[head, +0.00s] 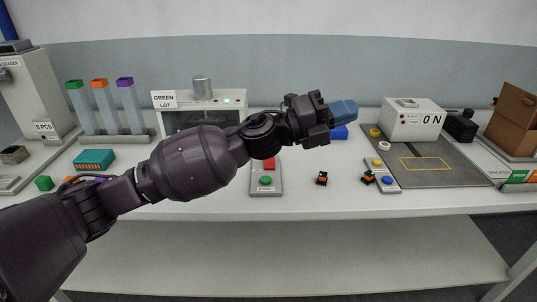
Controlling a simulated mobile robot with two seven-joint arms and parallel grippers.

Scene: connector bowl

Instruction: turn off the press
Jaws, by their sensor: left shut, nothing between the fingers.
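A white machine (410,122) marked "ON" stands at the back right, on a dark grey mat (440,172). Which machine is the press is not labelled legibly. A small button panel (384,176) with a yellow and a blue button lies at the mat's left edge. Another panel (267,190) with a red block or button above a green button lies at the middle front. My left gripper (345,111) reaches across the table from the left. Its blue fingers are shut and empty, left of the white machine and apart from it in the picture. My right gripper is out of view.
Small black-and-orange parts (321,178) lie near the panels. A white unit (240,97) with a "GREEN LOT" sign stands behind my arm. Coloured-top tubes (103,105) and a teal box (94,160) stand left. A brown box (514,116) is far right.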

